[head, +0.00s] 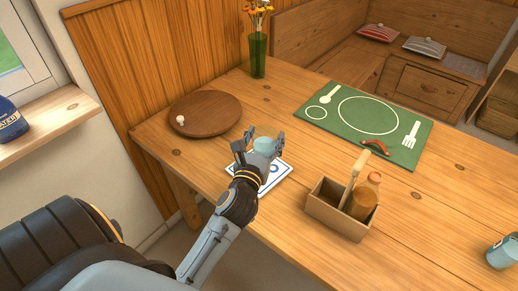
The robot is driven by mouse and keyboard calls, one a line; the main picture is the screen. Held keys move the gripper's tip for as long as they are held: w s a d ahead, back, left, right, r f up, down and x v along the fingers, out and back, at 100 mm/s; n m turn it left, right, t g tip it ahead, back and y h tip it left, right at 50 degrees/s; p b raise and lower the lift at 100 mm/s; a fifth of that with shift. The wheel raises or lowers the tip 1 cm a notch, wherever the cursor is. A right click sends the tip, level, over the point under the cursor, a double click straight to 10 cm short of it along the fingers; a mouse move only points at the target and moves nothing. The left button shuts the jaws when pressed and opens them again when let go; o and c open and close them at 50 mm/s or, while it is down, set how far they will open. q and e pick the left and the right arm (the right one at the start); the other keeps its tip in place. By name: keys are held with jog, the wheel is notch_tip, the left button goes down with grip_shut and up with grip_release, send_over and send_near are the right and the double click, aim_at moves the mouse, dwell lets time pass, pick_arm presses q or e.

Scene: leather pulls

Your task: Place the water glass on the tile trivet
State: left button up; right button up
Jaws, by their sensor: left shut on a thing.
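My left gripper (259,146) is shut on the water glass (264,143), a small pale-blue glass that shows between its fingers. The gripper and glass are over the tile trivet (277,181), a white square tile with a blue pattern near the table's front-left edge. The hand hides the lower part of the glass and much of the tile, so I cannot tell if the glass touches it. My right gripper is not in view.
A round wooden board (206,113) lies behind left. A wooden caddy (335,216) with a bottle stands right of the tile. A green vase (257,56) stands at the back. A blue cup (502,252) is far right.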

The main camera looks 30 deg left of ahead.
pick_arm(q)
jog(key=shift+w+a+f, duration=0.25)
jog(key=shift+a+f, duration=0.55)
jog(key=shift+f, duration=0.15)
jog(key=f, duration=0.2)
jog(key=f+b, duration=0.1)
jog(key=shift+a+f, duration=0.15)
jog(key=shift+a, duration=0.15)
jog(key=shift+f, duration=0.2)
jog(key=o, duration=1.5)
jog(key=shift+f, duration=0.15)
jog(key=shift+c, duration=0.2)
